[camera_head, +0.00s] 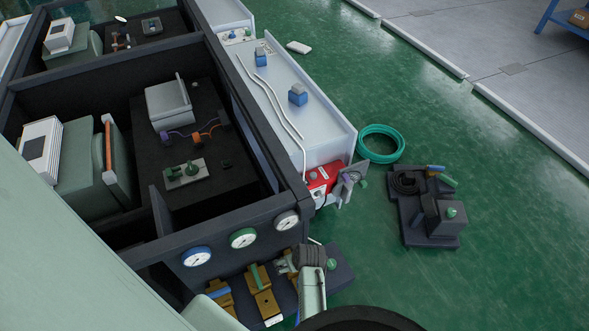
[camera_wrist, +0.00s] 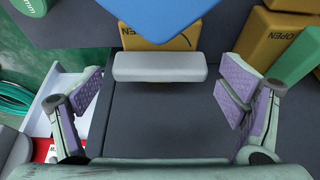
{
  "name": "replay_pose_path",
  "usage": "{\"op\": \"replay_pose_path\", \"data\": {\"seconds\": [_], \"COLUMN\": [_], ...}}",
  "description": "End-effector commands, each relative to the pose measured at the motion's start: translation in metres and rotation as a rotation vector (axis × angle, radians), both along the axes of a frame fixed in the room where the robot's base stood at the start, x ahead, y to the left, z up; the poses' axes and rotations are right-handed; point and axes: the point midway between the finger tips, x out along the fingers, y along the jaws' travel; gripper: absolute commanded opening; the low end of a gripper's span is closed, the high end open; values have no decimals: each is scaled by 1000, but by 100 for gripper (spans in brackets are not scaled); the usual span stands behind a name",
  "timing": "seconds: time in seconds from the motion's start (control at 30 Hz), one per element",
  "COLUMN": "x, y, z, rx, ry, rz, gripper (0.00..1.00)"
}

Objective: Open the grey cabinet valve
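A grey bar handle (camera_wrist: 160,67) shows in the wrist view in front of a yellow block (camera_wrist: 185,40) with a printed curved arrow and partly covered lettering. A blue piece (camera_wrist: 160,18) covers much of that block. In the head view my gripper (camera_head: 292,263) is low at the cabinet's front, over the row of valves, and hides most of the grey one.
A green-handled valve (camera_head: 258,280) and a blue-handled valve (camera_head: 218,292) stand to the left. Three gauges (camera_head: 243,237) line the cabinet front above. A red box (camera_head: 322,178) and a coiled green hose (camera_head: 380,144) lie beyond.

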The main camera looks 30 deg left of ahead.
Motion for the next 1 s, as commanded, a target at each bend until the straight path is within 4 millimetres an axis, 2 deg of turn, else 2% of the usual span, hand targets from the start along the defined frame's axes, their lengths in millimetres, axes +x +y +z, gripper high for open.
{"op": "replay_pose_path", "data": {"seconds": [0.07,0.6,1.0], "x": [0,0,1], "y": [0,0,0], "z": [0,0,1], "rx": [0,0,-2], "ry": [0,0,1], "rz": [0,0,88], "gripper": [81,45,45]}}
